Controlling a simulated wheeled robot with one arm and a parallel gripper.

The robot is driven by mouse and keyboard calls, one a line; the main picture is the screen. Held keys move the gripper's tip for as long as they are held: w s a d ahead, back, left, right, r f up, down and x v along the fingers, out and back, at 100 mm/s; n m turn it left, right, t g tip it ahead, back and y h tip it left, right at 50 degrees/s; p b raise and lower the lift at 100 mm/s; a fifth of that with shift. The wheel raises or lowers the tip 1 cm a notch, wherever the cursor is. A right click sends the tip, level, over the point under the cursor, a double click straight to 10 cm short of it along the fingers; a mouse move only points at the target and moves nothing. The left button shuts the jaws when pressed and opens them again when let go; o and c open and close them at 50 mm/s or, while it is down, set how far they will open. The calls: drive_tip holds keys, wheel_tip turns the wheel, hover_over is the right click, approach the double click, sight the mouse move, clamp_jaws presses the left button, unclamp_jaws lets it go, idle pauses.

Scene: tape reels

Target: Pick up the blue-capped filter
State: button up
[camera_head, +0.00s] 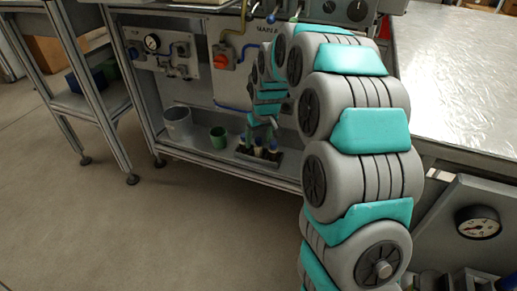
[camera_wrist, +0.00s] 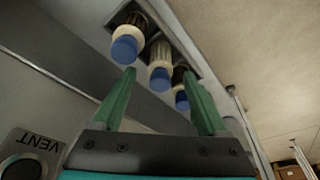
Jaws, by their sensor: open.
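Three blue-capped filters show in the wrist view: the left filter (camera_wrist: 125,42), the middle filter (camera_wrist: 160,66) and the right filter (camera_wrist: 181,94). In the head view the filters (camera_head: 258,151) are small on the low shelf, partly hidden by my arm. My gripper (camera_wrist: 159,73) has green fingers, spread apart and empty. The middle filter appears between the fingertips in the picture; whether it is within their reach I cannot tell. The right filter is partly covered by a finger.
A green cup (camera_head: 218,138) and a grey bucket (camera_head: 178,122) stand left of the filters on the shelf (camera_head: 200,157). A panel with a gauge (camera_head: 152,43) and a red-orange switch (camera_head: 221,60) is above. A metal worktop (camera_head: 455,75) is at right.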

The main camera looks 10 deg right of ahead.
drive_tip(key=shift+f, duration=0.25)
drive_tip(key=shift+w, duration=0.1)
clamp_jaws()
idle(0.3)
